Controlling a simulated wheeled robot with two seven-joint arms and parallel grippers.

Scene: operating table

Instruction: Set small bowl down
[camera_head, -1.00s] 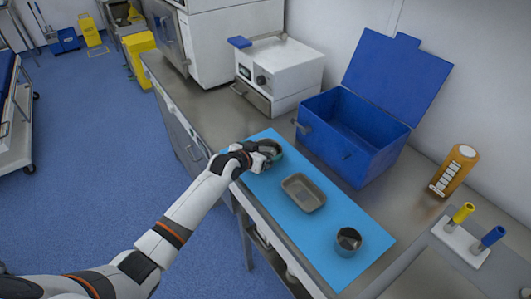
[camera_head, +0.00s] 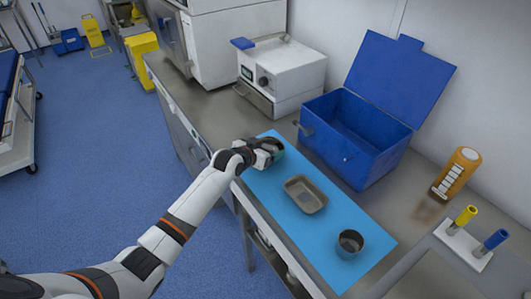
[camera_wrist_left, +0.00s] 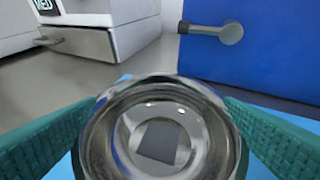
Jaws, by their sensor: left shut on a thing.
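A small metal bowl (camera_wrist_left: 158,140) shows large in the left wrist view, round and shiny, with a dark square patch inside. My left gripper (camera_head: 271,148) is shut on it, with a green finger pad on each side. In the head view the bowl is partly hidden by the gripper, at the far left end of the blue mat (camera_head: 345,208). I cannot tell whether the bowl's base touches the mat. My right gripper is not in view.
A rectangular metal tray (camera_head: 305,194) and a dark round cup (camera_head: 349,243) stand on the mat. Behind are an open blue box (camera_head: 350,158), a white device (camera_head: 284,68), an orange bottle (camera_head: 455,173) and a white holder (camera_head: 462,243) with yellow and blue handles.

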